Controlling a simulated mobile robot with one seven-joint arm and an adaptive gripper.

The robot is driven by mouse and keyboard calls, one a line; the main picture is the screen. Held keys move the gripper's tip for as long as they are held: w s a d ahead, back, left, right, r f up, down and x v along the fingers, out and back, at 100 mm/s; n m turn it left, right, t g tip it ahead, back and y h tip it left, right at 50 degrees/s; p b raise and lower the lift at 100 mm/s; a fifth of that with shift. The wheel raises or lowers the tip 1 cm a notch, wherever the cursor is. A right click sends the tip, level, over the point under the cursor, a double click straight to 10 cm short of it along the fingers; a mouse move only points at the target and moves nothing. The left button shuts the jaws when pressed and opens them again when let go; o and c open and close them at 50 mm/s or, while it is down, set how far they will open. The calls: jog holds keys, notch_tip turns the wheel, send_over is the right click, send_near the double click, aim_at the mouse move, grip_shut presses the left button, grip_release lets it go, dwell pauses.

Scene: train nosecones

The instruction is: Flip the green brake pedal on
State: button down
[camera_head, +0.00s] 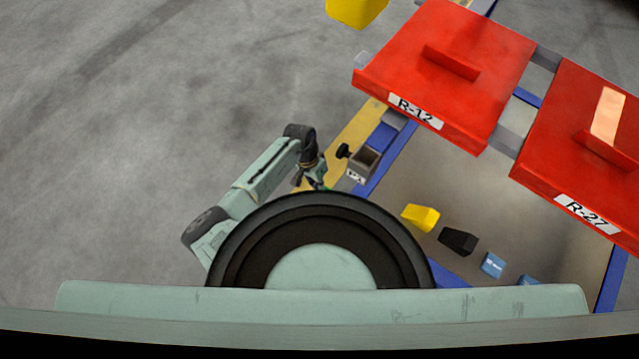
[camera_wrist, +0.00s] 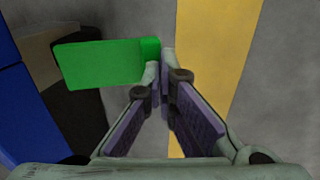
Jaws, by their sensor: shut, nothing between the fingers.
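The green brake pedal (camera_wrist: 98,63) is a flat green plate in the upper left of the wrist view, with a narrower green block at its right end. My gripper (camera_wrist: 161,70) is shut and empty. Its fingertips are just below and beside that right end; I cannot tell whether they touch it. In the head view my gripper (camera_head: 318,174) is low beside the grey box, partly hidden by my own body, and the pedal cannot be made out clearly there.
A black part (camera_wrist: 82,122) lies beneath the pedal, with a blue surface (camera_wrist: 20,115) at left. A yellow floor strip (camera_wrist: 215,60) runs at right. An open grey box (camera_head: 363,160) and red panels (camera_head: 460,60) stand to the right. Open floor (camera_head: 130,120) lies left.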

jog(key=shift+f, duration=0.35)
dwell(0.3)
